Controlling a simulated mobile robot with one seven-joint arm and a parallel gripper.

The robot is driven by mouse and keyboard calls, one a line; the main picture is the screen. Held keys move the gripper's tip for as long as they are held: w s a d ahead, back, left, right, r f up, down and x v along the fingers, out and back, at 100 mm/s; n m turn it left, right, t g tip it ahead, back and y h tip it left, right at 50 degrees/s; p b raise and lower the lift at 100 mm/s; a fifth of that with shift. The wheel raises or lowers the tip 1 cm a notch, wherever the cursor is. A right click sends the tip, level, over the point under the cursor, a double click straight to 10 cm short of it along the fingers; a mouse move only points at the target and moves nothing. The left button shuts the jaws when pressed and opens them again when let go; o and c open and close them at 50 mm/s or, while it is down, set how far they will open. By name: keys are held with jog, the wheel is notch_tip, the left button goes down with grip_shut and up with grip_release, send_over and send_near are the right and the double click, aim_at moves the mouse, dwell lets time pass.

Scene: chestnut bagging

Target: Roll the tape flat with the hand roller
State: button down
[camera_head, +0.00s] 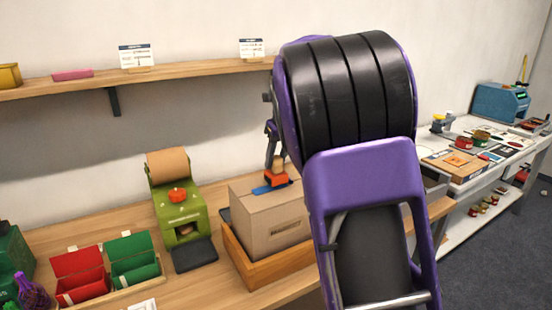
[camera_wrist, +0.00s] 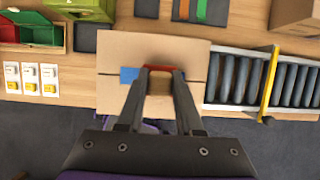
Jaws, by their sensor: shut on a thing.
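A closed cardboard box (camera_head: 268,220) stands in a shallow wooden tray (camera_head: 243,265) on the bench; its top fills the middle of the wrist view (camera_wrist: 125,48). A short strip of blue tape (camera_head: 260,189) lies on the box top across the seam; its left part shows in the wrist view (camera_wrist: 128,74). My gripper (camera_head: 276,160) is shut on the hand roller (camera_head: 276,179), which has an orange-red body and a tan wooden handle. The roller is at the tape, over its right part, and hides it. Whether it presses on the tape I cannot tell.
A green machine (camera_head: 180,205) with a brown roll stands left of the box, and red and green bins (camera_head: 80,272) further left. In the wrist view a roller conveyor (camera_wrist: 235,78) with a yellow bar (camera_wrist: 268,88) lies right of the box. A shelf (camera_head: 190,72) runs along the wall.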

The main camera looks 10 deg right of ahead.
jog(key=shift+f, duration=0.45)
dwell(0.6)
